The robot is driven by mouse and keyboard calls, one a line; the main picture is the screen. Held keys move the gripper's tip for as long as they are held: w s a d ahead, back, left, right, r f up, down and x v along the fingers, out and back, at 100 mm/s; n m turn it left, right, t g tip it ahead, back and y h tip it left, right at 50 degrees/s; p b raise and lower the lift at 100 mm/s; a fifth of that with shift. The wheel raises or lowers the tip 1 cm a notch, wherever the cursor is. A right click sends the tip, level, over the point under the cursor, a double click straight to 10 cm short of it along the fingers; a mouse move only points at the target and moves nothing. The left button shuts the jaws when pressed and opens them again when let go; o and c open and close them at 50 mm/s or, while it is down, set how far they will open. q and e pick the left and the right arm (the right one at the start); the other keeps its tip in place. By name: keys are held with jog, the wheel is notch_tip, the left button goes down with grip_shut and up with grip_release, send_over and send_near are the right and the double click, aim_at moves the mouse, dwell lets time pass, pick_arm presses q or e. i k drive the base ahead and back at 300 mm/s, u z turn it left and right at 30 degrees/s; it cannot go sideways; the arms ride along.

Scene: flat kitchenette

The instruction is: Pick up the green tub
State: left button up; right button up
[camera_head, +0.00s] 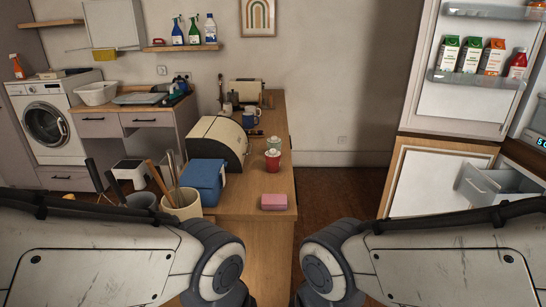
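A small tub with a pale lid and a greenish look (274,143) stands on the wooden counter, just behind a red tub (272,161). It is too small in the picture to be sure of its colour, and its lower part is partly hidden by the red tub. My two arms cross the bottom of the view from left and right. Neither gripper shows.
The wooden counter (250,206) holds a pink block (274,201), a blue box (203,182), a utensil crock (182,205), a bread bin (216,143) and mugs further back. A fridge door (470,70) stands open at right, above an open drawer (488,187).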

aim_at(271, 144)
jog(key=z, duration=1)
jog(key=i, duration=4.2)
jog(key=u, duration=2)
jog(key=i, duration=0.2)
jog(key=u, duration=1.85)
